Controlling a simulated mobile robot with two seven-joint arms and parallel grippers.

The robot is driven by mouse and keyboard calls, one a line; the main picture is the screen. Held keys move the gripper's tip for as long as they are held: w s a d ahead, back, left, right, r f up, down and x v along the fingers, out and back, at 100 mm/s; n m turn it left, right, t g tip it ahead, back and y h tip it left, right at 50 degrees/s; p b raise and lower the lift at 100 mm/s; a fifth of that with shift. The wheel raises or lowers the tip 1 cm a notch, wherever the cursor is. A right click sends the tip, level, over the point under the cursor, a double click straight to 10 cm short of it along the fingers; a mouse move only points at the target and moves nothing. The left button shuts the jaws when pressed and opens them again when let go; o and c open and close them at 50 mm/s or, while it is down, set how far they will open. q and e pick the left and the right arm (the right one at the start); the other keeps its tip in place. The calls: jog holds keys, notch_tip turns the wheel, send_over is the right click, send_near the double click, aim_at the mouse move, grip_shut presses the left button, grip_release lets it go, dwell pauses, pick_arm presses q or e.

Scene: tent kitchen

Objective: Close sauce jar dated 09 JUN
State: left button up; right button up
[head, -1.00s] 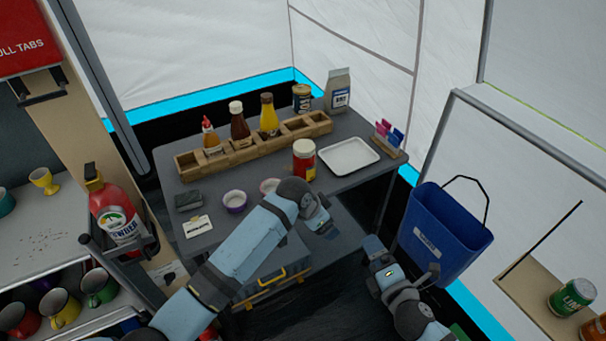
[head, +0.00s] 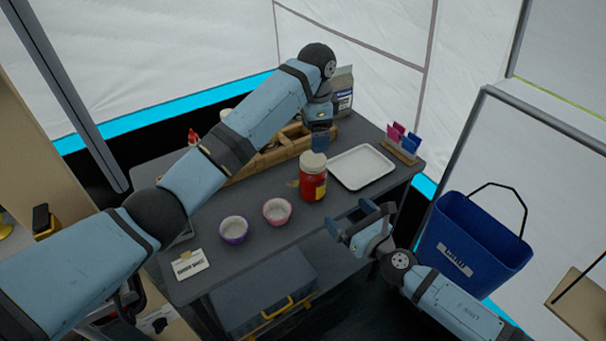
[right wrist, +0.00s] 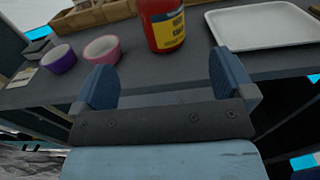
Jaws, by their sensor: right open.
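A red jar (head: 312,184) with a yellow label and a pale lid stands upright on the grey table. In the right wrist view the jar (right wrist: 163,28) is beyond the fingers, its top cut off. No date is readable. My left gripper (head: 319,146) points down just above the lid; whether it touches the lid or is open I cannot tell. My right gripper (head: 350,218) is open and empty, in front of the table's near edge and apart from the jar. It also shows in the right wrist view (right wrist: 160,75).
A white tray (head: 362,149) lies right of the jar. A purple cup (head: 234,241) and a pink cup (head: 277,221) stand to its left. My left arm hides much of the wooden rack (head: 287,150). A blue bin (head: 470,240) is at the right.

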aim_at(321, 185)
pick_arm(q)
jog(key=shift+w+a+r, duration=0.15)
jog(key=shift+w+r, duration=0.05)
pick_arm(e)
jog(key=shift+w+a, duration=0.1)
jog(key=shift+w, duration=0.1)
pick_arm(q)
jog(key=shift+s, duration=0.1)
pick_arm(e)
jog(key=shift+r, duration=0.1)
jog(key=x, duration=1.3)
jog(key=shift+w+a, duration=0.25)
jog(key=shift+w, duration=0.05)
jog(key=shift+c, duration=0.2)
